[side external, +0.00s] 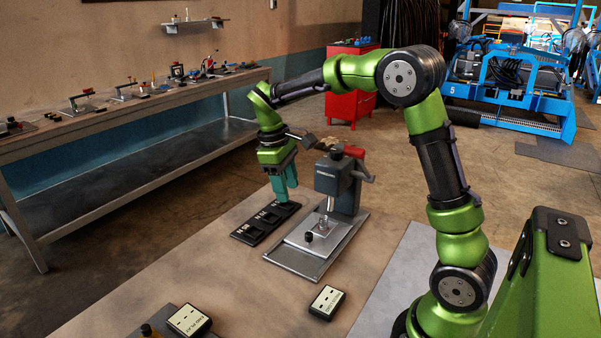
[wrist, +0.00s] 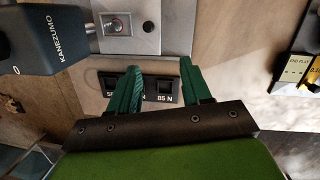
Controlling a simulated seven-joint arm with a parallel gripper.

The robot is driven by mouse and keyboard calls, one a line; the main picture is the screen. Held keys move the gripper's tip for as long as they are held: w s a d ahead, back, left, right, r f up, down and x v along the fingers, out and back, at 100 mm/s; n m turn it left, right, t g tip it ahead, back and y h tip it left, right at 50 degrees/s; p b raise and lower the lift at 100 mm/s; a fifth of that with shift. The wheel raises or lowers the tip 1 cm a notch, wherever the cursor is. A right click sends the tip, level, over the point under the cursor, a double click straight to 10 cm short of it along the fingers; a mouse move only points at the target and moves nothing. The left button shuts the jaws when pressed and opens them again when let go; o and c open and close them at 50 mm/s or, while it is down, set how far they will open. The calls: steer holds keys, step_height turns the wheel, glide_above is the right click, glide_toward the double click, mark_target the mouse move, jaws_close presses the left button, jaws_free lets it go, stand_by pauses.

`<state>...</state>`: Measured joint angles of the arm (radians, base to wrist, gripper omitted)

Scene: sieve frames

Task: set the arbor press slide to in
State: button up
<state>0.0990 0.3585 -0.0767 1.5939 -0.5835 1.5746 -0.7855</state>
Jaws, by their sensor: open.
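The grey arbor press (side external: 338,178) stands on a metal base tray, and its dark head (wrist: 45,40) shows at upper left in the wrist view. Its light slide plate (side external: 318,236) lies low at the front of the press, with a small black knob (side external: 309,237) on it. The plate (wrist: 128,44) and knob (wrist: 148,26) also show at the top of the wrist view. My gripper (side external: 287,194) is open and empty, left of the press, above a black block tray (side external: 250,238). In the wrist view its green fingers (wrist: 160,66) are apart, short of the plate.
The black tray holds several dark weights, one marked 85 N (wrist: 165,90). A red handle (side external: 354,152) sits atop the press. Labelled boxes (side external: 326,301) (side external: 189,320) lie at the table's front. Bare tabletop (side external: 225,275) is clear between them and the tray.

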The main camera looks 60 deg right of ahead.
steer(key=w+a+n+h, duration=0.1)
steer(key=n, duration=0.2)
steer(key=n+g, duration=0.1)
steer(key=n, duration=0.3)
glide_toward(309, 233)
steer(key=shift+h, duration=0.4)
steer(key=x, duration=0.8)
steer(key=shift+s+a+f, duration=0.1)
steer(key=shift+a+f, duration=0.2)
steer(key=shift+f, duration=0.1)
steer(key=shift+c, duration=0.4)
jaws_close()
